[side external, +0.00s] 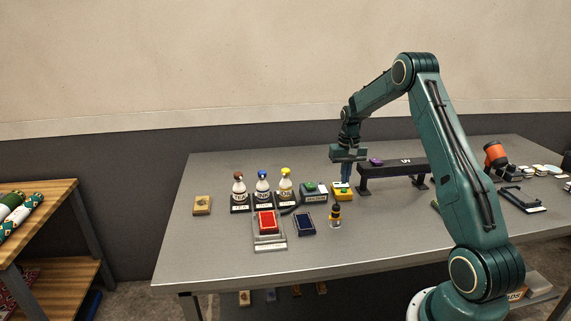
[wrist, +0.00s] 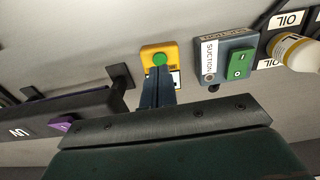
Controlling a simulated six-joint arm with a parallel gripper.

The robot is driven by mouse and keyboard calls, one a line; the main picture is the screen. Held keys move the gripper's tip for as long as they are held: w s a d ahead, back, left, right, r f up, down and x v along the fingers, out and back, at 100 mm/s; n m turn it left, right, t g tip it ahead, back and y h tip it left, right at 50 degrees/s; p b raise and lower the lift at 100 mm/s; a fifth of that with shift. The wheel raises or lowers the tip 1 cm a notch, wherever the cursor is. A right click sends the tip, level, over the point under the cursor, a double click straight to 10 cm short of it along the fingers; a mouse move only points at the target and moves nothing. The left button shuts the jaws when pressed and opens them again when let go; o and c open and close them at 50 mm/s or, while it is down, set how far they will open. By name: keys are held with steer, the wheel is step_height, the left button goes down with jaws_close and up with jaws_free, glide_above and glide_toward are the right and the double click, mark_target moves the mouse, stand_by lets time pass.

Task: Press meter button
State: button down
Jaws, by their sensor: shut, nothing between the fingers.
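The meter is a yellow box with a round green button (wrist: 160,59) on top. In the side external view the yellow box (side external: 343,193) stands on the table, left of the black bench. My gripper (side external: 346,179) points straight down over this box, its blue fingers together and empty. In the wrist view my gripper (wrist: 158,70) has its closed fingertips at the near edge of the green button, partly covering it. I cannot tell whether the tips touch the button. A small white label shows beside the fingers.
A grey SUCTION box (wrist: 226,58) with a green switch stands close beside the meter. A black bench (side external: 392,168) with a purple piece is on the other side. The table front (side external: 380,245) is clear.

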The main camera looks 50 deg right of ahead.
mark_target(342, 191)
steer(key=shift+r, duration=2)
steer(key=shift+a+r, duration=0.1)
steer(key=s+a+r+n+t+h, duration=0.1)
steer(key=s+a+r+n, duration=0.1)
steer(key=a+r, duration=0.75)
steer(key=s+a+r+n+t, duration=0.1)
steer(key=s+a+r+n, duration=0.15)
steer(key=a+r, duration=0.7)
steer(key=s+a+f+n+t+y, duration=0.1)
steer(key=s+a+f+n+t, duration=0.1)
steer(key=s+a, duration=1.4)
steer(key=shift+s+a+f+n+t, duration=0.25)
steer(key=shift+s+n+t, duration=0.65)
steer(key=shift+n, duration=0.35)
